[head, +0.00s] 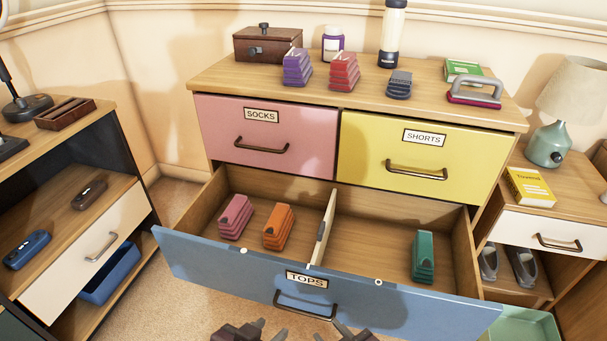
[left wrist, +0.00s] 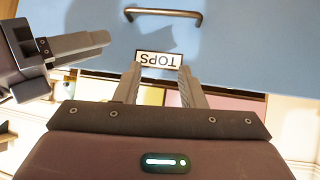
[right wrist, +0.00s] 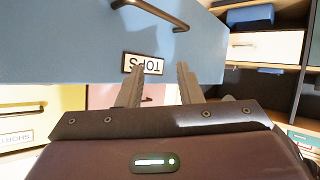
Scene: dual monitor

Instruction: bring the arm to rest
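My left gripper (head: 270,329) and my right gripper (head: 328,331) show only in part at the bottom edge of the head view, side by side in front of the open blue TOPS drawer (head: 230,264). In the left wrist view my left gripper (left wrist: 160,74) has its fingers apart with nothing between them. In the right wrist view my right gripper (right wrist: 160,74) is also open and empty. Both point toward the drawer's blue front, apart from its handle (head: 305,301). Pink (head: 235,217) and orange (head: 278,227) folded clothes lie left of the divider (head: 322,230); a green stack (head: 423,257) lies right.
The pink SOCKS drawer (head: 225,135) and yellow SHORTS drawer (head: 380,155) are shut. Folded clothes, a box (head: 266,46) and bottles stand on the dresser top (head: 225,80). A shelf unit (head: 120,190) stands left; a nightstand with a lamp (head: 548,145) stands right.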

